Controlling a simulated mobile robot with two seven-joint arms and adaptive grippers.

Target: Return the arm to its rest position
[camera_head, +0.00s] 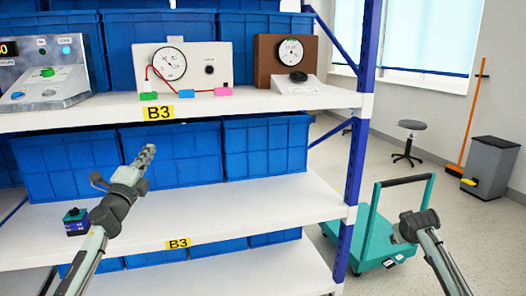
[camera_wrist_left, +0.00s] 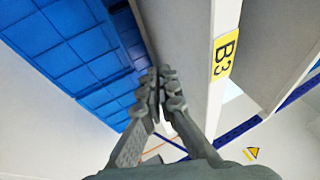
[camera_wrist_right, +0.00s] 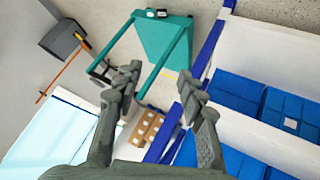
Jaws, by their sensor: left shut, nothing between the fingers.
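My left gripper (camera_head: 147,154) is shut and empty in front of the blue bins on the middle shelf, below the upper shelf's edge. In the left wrist view its fingertips (camera_wrist_left: 161,80) meet, with nothing between them. My right arm shows at the lower right of the head view, in front of the teal cart; its fingertips cannot be made out there. In the right wrist view my right gripper (camera_wrist_right: 160,84) has its fingers apart and empty. A brown box with a dial and a black rotary knob (camera_head: 298,76) stands on the upper shelf, apart from both grippers.
A white meter panel (camera_head: 209,69) and a grey control box (camera_head: 75,85) stand on the upper shelf. A blue shelf post (camera_head: 354,165) rises between my arms. A teal cart (camera_head: 375,240) stands on the floor at right. A small dark-blue device (camera_head: 76,222) sits on the middle shelf.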

